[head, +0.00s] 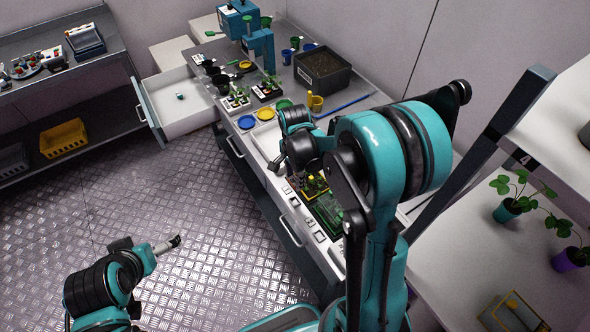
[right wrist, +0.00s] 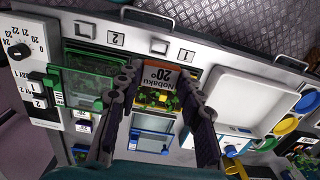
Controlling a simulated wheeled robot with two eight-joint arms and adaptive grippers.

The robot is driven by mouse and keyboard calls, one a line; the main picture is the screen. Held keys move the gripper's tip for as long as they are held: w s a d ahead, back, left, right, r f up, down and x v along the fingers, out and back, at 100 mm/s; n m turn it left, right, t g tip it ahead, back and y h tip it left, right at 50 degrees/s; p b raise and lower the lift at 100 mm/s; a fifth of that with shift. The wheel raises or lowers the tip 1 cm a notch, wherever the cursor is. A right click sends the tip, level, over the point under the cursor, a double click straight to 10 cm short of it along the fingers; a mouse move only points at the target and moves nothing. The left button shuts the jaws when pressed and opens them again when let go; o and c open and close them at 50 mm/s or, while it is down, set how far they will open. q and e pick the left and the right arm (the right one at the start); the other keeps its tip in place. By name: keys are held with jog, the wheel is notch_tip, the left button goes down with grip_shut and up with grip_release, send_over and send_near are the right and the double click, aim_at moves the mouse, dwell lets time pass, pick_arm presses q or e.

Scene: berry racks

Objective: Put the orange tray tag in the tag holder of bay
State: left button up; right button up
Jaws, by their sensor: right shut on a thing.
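The orange tray tag (right wrist: 157,77), printed "Nobaku 20°", is held between the fingertips of my right gripper (right wrist: 160,82), in the right wrist view. It hangs over the bay area, in front of a tray of small green plants with yellow (right wrist: 160,98). The number plates "2" (right wrist: 116,39) and "1" (right wrist: 158,46) and small pale frames (right wrist: 186,55), perhaps tag holders, line the bench edge. In the head view my right gripper (head: 300,155) is above the bench, and the tag cannot be made out. My left gripper (head: 172,243) is away over the floor; its finger gap is unclear.
A green transparent lid (right wrist: 82,78) stands beside the tag, with a dial (right wrist: 22,50) and switches at left. A white basin (right wrist: 238,98) lies at right. The floor is clear.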

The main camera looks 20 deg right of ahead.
jog(key=shift+d, duration=0.1)
notch_tip(320, 180, down, 10)
jog(key=b, duration=0.8)
jog(key=shift+f+b, duration=0.25)
jog(key=shift+b, duration=0.05)
jog(key=o, duration=0.9)
notch_tip(320, 180, up, 12)
jog(key=p, duration=0.8)
jog(key=shift+r+p, duration=0.1)
jog(key=shift+p, duration=0.3)
